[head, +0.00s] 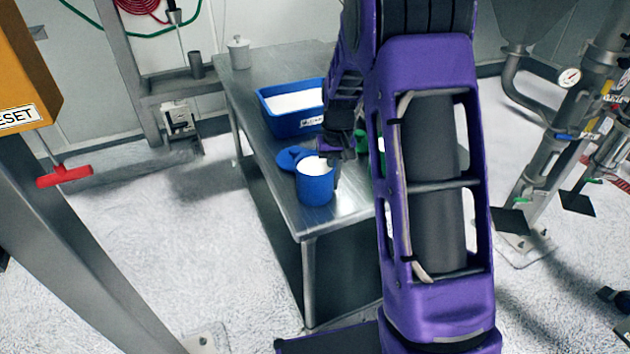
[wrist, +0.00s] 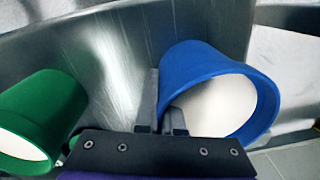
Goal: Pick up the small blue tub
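The small blue tub (head: 314,187) stands upright near the front end of the steel table, with white powder inside. In the wrist view the small blue tub (wrist: 195,72) is at right of centre, its open mouth towards the lower right. My gripper (head: 337,152) is at the tub's right rear rim in the head view. In the wrist view my gripper (wrist: 161,115) has one finger outside the tub's wall and one inside its mouth. The fingers are close together with the thin wall between them, seemingly shut on it.
A green tub (wrist: 45,110) with white contents stands to the left in the wrist view. A blue lid (head: 291,158) lies behind the small tub. A larger blue bin (head: 290,122) of white powder is farther back on the table (head: 325,212).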

